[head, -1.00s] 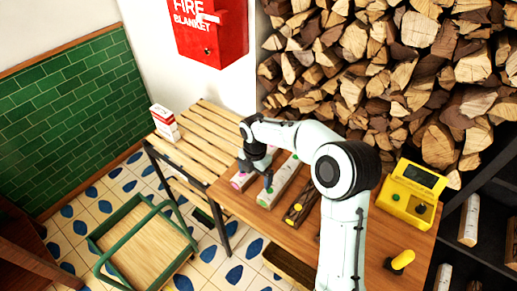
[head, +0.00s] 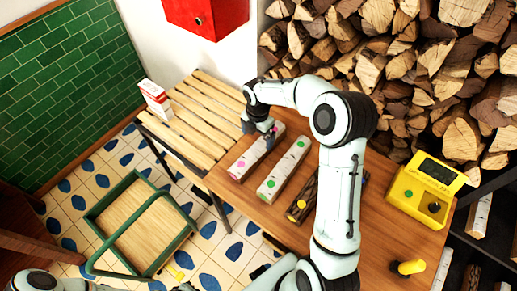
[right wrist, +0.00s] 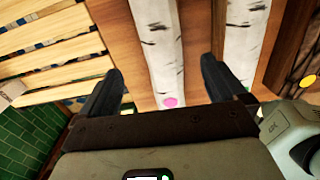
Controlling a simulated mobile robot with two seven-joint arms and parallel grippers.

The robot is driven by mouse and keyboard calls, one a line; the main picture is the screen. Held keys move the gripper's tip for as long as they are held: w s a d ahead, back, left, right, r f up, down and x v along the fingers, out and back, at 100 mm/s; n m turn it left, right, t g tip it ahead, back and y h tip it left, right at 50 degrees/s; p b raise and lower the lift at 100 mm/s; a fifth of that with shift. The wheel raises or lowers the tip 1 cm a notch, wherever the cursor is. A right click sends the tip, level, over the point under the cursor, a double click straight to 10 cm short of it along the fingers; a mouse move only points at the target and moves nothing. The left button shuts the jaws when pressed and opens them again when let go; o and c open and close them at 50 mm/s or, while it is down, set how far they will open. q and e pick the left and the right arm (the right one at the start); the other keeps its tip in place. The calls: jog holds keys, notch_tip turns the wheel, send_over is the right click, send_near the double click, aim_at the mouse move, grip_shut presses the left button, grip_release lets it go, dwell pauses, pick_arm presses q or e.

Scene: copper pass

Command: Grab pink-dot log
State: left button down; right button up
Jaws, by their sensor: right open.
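The pink-dot log (head: 259,150) is a pale birch log with a pink dot on its near end, lying on the wooden table. My right gripper (head: 262,131) is open over its far part in the head view. In the right wrist view, the pink-dot log (right wrist: 158,50) appears between the two fingers (right wrist: 160,82), with its pink dot close to the gripper body. I cannot tell whether the fingers reach down beside it. The green-dot log (head: 284,170) lies just to its right, and the right finger shows near the gap between them.
A dark yellow-dot log (head: 302,203) lies right of the birch logs, partly behind my arm. A yellow device (head: 420,193) and a yellow knob (head: 408,267) stand at the table's right. A slatted bench (head: 205,118) adjoins the left, holding a white-and-red carton (head: 155,97).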

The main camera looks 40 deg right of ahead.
aim_at(258, 145)
notch_tip(258, 145, down, 9)
jog(key=shift+s+d+r, duration=0.1)
jog(key=c, duration=1.7)
jog(key=shift+r, duration=0.1)
